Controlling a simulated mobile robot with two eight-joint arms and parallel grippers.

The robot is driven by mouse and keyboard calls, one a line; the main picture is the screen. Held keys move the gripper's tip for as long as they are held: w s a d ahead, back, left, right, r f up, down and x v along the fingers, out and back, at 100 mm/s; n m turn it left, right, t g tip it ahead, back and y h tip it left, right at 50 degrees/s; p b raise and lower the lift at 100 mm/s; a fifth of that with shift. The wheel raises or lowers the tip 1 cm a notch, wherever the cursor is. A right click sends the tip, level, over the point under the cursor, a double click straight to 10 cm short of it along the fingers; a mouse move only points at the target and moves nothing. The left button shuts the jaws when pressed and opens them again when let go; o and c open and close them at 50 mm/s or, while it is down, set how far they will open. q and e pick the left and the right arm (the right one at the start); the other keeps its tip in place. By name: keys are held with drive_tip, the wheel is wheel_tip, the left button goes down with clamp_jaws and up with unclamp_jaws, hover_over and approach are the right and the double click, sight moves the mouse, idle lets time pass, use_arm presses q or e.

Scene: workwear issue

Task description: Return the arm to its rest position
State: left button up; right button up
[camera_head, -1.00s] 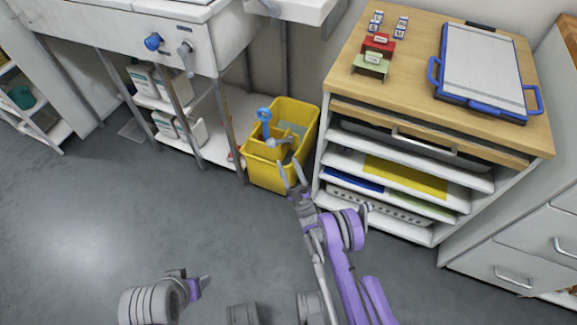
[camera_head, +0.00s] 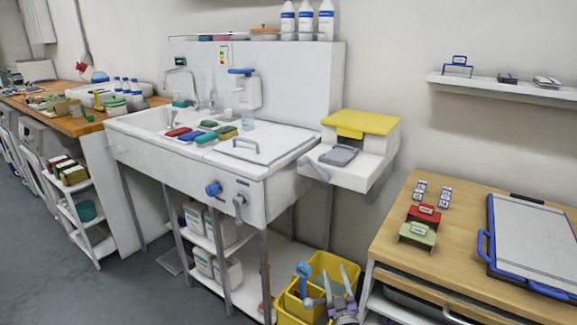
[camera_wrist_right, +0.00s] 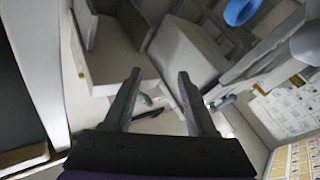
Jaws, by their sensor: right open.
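My right gripper (camera_head: 337,276) is low in the head view, in front of the yellow bucket (camera_head: 335,262). In the right wrist view its two dark fingers (camera_wrist_right: 158,74) stand apart with nothing between them. Most of my right arm is below the lower edge of the head view. My left arm and gripper are out of view.
A wooden-topped cabinet (camera_head: 391,240) with a blue-framed board (camera_head: 530,240) stands on the right. Grey floor (camera_head: 150,290) is clear at lower left.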

drive_tip(key=s+d+r+m+g+h, duration=0.15)
drive_tip(key=s+g, duration=0.45)
drive_tip(key=s, duration=0.7)
drive_tip(key=s+d+r+m+g+h, duration=0.1)
drive_tip(key=s+d+r+m+g, duration=0.3)
drive_tip(key=s, duration=0.9)
drive_tip(key=s+a+f+g, duration=0.1)
drive_tip(key=s+f+g, duration=0.2)
drive_tip(key=s, duration=0.7)
drive_tip(key=s+a+f+g, duration=0.1)
drive_tip(key=s+f+g, duration=0.2)
drive_tip(key=s, duration=0.8)
use_arm(q)
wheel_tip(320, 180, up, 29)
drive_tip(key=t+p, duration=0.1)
drive_tip(key=p, duration=2.5)
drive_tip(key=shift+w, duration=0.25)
use_arm(e)
wheel_tip(320, 180, up, 29)
drive_tip(key=w, duration=0.1)
drive_tip(key=shift+w+a+t, duration=0.15)
drive_tip(key=shift+w+t, duration=0.1)
drive_tip(key=shift+t, duration=0.15)
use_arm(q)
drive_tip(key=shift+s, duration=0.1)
use_arm(e)
drive_tip(key=shift+s, duration=0.1)
